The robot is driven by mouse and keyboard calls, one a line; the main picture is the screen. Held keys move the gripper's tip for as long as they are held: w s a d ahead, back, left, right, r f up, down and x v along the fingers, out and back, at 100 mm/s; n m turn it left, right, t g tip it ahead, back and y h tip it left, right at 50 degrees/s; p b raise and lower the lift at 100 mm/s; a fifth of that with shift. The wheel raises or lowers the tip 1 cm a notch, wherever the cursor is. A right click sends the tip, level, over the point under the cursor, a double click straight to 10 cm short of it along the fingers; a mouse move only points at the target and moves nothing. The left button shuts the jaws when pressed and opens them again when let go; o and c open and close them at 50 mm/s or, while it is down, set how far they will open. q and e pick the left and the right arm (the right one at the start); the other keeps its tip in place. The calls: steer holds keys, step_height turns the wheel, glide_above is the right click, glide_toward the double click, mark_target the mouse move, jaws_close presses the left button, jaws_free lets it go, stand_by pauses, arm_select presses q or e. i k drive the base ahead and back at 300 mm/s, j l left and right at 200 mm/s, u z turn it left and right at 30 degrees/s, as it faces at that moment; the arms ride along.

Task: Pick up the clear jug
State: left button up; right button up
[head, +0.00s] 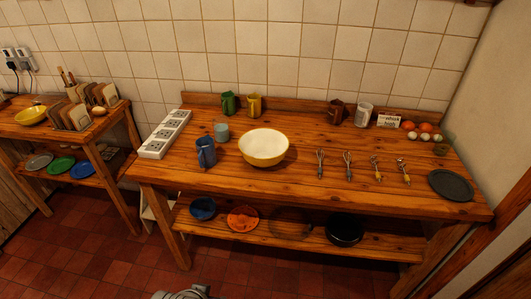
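No vessel is plainly recognisable as the clear jug. A pale, whitish cylindrical vessel (363,115) stands upright at the back right of the pine table. A small see-through greenish vessel (447,138) stands near the table's right end, beside the eggs. I cannot tell whether either is the clear jug. A blue jug (206,153) stands at the front left, next to a teal cup (221,132). Neither of my grippers shows. Only a grey part, apparently mine, pokes in at the bottom edge, well below the table.
A yellow-white bowl (263,147) stands mid-table. Green (228,103), yellow (254,104) and brown (336,112) mugs stand along the back. Several utensils (348,165) and a dark plate (451,185) lie to the right. A socket strip (164,134) lies at the left edge. The front strip is clear.

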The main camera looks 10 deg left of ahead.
mark_target(220, 124)
steer(key=i+l, duration=0.25)
steer(key=i, duration=0.2)
steer(key=i+l+u, duration=0.15)
steer(key=i, duration=0.3)
